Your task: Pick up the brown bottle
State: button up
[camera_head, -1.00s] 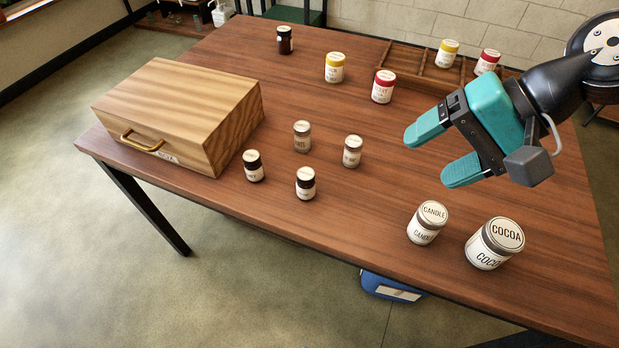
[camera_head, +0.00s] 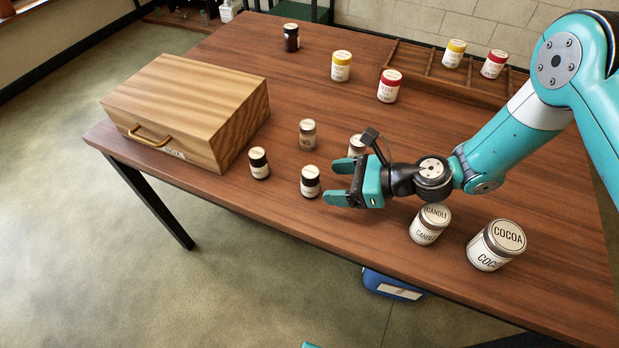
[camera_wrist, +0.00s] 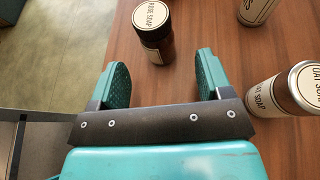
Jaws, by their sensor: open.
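A small brown bottle (camera_head: 310,182) with a dark lid and white label stands upright near the front of the table. In the wrist view the dark-lidded bottle (camera_wrist: 155,38) has a lid reading ROSE SOAP. My gripper (camera_head: 331,183) is open and empty, just right of this bottle, with its fingers pointing at it. In the wrist view the bottle stands just beyond and roughly between the teal fingertips (camera_wrist: 162,62), not enclosed. Similar dark-lidded bottles stand to its left (camera_head: 259,163) and at the back of the table (camera_head: 291,38).
A candle jar (camera_head: 430,224) and cocoa jar (camera_head: 496,246) stand right, near the front edge. A wooden box (camera_head: 190,105) is left. Yellow and red-lidded jars stand at the back.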

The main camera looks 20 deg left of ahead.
aim_at(310, 184)
jog(key=shift+p+x, duration=0.7)
jog(key=shift+x, duration=2.5)
jog(key=shift+s+f, duration=0.1)
jog(key=shift+s, duration=0.05)
jog(key=c, duration=1.1)
jog(key=shift+o, duration=0.2)
